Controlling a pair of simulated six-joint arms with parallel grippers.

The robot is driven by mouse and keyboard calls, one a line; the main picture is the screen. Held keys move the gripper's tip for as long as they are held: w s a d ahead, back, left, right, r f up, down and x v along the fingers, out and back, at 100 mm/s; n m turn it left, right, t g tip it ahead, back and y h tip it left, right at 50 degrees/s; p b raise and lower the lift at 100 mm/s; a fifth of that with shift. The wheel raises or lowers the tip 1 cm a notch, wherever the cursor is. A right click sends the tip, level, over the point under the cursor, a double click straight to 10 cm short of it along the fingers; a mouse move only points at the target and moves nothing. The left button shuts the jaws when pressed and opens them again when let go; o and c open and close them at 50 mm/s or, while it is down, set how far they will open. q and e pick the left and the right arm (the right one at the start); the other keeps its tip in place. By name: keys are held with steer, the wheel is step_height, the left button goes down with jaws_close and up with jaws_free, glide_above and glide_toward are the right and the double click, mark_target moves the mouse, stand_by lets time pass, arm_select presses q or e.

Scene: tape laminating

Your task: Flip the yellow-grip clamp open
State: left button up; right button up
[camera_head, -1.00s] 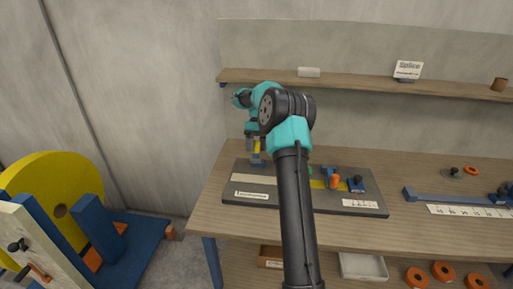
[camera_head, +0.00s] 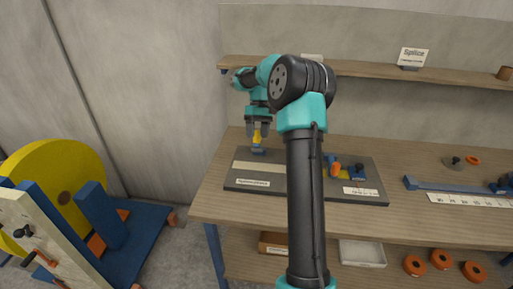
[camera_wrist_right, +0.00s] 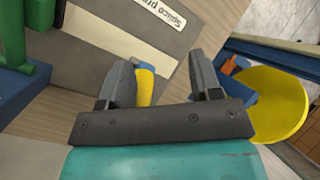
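The yellow-grip clamp (camera_head: 258,137) stands on a blue base (camera_head: 258,151) at the left end of the dark board (camera_head: 240,187), its yellow grip pointing up. My right gripper (camera_head: 258,127) is directly above it, fingers pointing down on either side of the grip's top. In the right wrist view, the yellow grip (camera_wrist_right: 146,82) lies between the spread fingers of my right gripper (camera_wrist_right: 162,75), closer to the left finger. The fingers look open, with a gap on the right side. My left gripper is not in view.
My arm hides the board's middle. A shelf (camera_head: 390,72) runs behind the table. A yellow disc (camera_head: 62,185) stands on a blue stand at the left.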

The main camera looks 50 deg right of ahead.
steer(key=s+a+r, duration=0.1)
steer(key=s+a, duration=0.5)
steer(key=a, duration=0.2)
steer(key=shift+s+a, duration=0.15)
steer(key=shift+a, duration=0.25)
